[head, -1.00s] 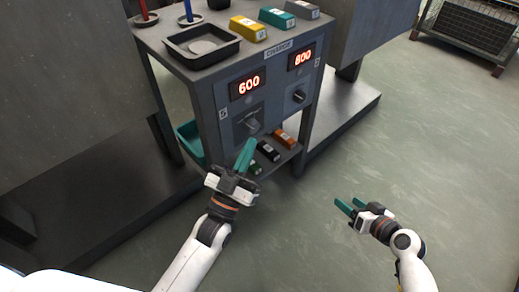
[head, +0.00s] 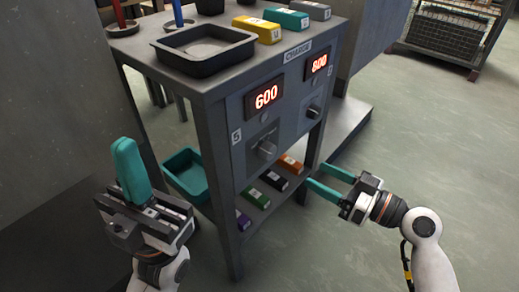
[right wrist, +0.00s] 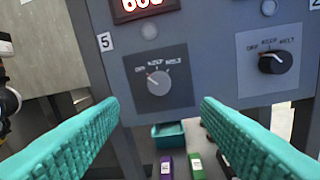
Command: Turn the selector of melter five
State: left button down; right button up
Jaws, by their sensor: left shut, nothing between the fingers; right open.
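The selector of melter five (head: 266,149) is a grey knob on the front panel, below a red display reading 600 and beside a "5" label. My right gripper (head: 315,177) is open and empty, right of and below the knob in the head view. In the right wrist view the right gripper's fingers (right wrist: 159,104) frame the knob from either side, apart from it. My left gripper (head: 128,150) is shut and empty, left of the stand.
A black tray (head: 204,48) and coloured blocks (head: 257,29) stand on top. More blocks (head: 272,180) lie on the lower shelf, and a teal bin (head: 185,175) is at left.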

aim_at(273, 152)
jog(key=b+x, duration=0.1)
jog(key=x, duration=1)
jog(key=shift+w+a, duration=0.2)
jog(key=shift+a, duration=0.15)
jog(key=shift+c, duration=0.6)
jog(key=c, duration=0.9)
